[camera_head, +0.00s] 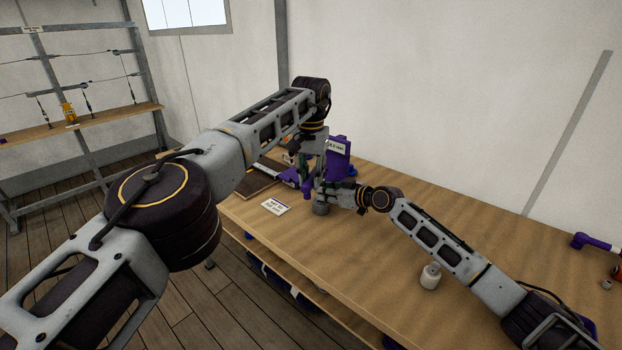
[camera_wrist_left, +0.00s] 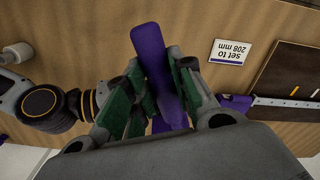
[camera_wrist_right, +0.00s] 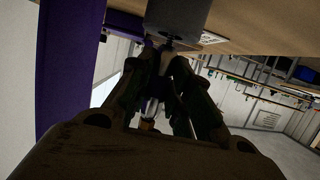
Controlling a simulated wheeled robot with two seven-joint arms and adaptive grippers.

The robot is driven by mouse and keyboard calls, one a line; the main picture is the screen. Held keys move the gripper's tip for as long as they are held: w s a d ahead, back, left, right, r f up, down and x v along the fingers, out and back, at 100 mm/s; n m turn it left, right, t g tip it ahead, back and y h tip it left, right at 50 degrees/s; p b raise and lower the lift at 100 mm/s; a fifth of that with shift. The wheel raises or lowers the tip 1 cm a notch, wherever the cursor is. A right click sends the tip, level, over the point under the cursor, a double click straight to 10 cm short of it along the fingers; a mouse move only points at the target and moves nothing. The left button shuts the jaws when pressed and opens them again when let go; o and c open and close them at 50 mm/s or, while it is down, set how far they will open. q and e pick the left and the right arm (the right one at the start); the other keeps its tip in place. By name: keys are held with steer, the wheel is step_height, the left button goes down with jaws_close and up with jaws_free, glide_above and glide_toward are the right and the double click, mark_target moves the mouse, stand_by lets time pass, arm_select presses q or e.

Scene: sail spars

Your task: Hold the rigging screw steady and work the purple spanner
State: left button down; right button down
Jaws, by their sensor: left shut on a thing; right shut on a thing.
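The purple spanner (camera_wrist_left: 150,45) lies between the fingers of my left gripper (camera_wrist_left: 158,85), which is shut on it; its end also shows in the head view (camera_head: 306,191). My right gripper (camera_wrist_right: 163,65) is shut on the rigging screw (camera_wrist_right: 150,106), a narrow metal piece mostly hidden by the fingers. A grey cylinder (camera_wrist_right: 178,18) is close beyond those fingertips, and it shows near the table in the head view (camera_head: 321,209). The two grippers are close together; whether the spanner touches the screw cannot be seen.
A card reading "set to 208 mm" (camera_wrist_left: 230,51) lies on the wooden table (camera_head: 400,215). A purple labelled upright (camera_head: 338,160) stands behind the grippers. A dark board (camera_wrist_left: 289,85) and ruler lie beside them.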

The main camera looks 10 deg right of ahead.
arm_select(q)
steer(key=shift+s+a, duration=0.35)
steer(key=shift+s, duration=0.25)
arm_select(e)
steer(key=shift+s+f, duration=0.1)
steer(key=shift+f, duration=0.25)
arm_select(q)
steer(key=s+a, duration=0.3)
steer(key=s, duration=0.3)
steer(key=shift+s+a, duration=0.35)
stand_by(1.0)
arm_select(e)
steer(key=c, duration=1.7)
jaws_free()
steer(key=o, duration=0.5)
steer(key=shift+r, duration=0.1)
steer(key=shift+c, duration=0.2)
arm_select(q)
steer(key=shift+w, duration=0.1)
arm_select(e)
steer(key=shift+r, duration=0.15)
steer(key=shift+d, duration=0.1)
